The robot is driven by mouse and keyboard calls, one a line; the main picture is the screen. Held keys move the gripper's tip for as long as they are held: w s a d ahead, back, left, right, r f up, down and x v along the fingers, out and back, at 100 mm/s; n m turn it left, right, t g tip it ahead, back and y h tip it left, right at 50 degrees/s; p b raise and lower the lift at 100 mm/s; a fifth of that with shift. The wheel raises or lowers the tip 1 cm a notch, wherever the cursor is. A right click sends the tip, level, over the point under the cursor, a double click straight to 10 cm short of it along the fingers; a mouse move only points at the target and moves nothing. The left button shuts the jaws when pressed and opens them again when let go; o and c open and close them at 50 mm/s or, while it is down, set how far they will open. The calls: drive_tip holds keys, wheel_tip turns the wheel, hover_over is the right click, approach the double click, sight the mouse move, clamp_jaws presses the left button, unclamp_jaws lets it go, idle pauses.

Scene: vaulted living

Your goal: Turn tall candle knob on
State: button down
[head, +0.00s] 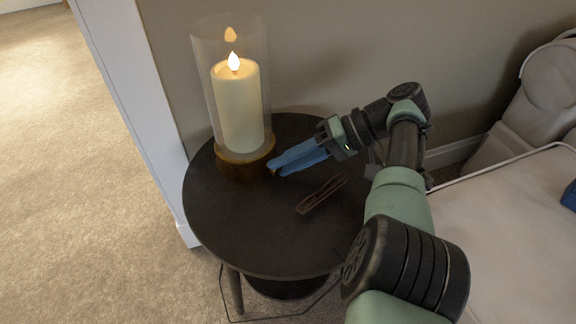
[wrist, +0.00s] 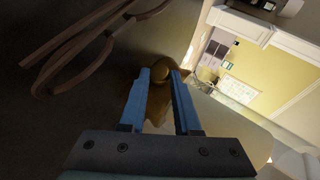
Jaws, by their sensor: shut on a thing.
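The tall candle (head: 240,105) stands upright inside a clear glass cylinder on a brass-coloured round base (head: 243,165), and its flame tip glows. My gripper (head: 272,170) reaches in from the right, its blue fingers at the right side of the base. In the wrist view, my gripper (wrist: 159,74) has its fingertips on either side of a small brass-coloured knob (wrist: 157,68), closed on it. In the head view the knob is mostly hidden by the fingers.
The candle stands on a round dark side table (head: 245,225). A thin brown looped object (head: 320,194) lies on it below my gripper; it also shows in the wrist view (wrist: 85,40). A wall is behind, and a pale sofa (head: 510,220) is at the right.

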drive_tip(key=c, duration=0.9)
unclamp_jaws()
drive_tip(key=shift+p, duration=0.35)
drive_tip(key=p, duration=0.3)
drive_tip(key=shift+s+a+r+h, duration=0.1)
drive_tip(key=shift+r+h, duration=0.2)
drive_tip(key=shift+r, duration=0.05)
drive_tip(key=shift+t+p, duration=0.3)
drive_tip(key=shift+p, duration=0.6)
drive_tip(key=n+h+p, duration=0.1)
drive_tip(key=p, duration=0.5)
drive_tip(key=shift+s+r+t, duration=0.1)
drive_tip(key=shift+r+t, duration=0.05)
drive_tip(key=shift+t, duration=0.25)
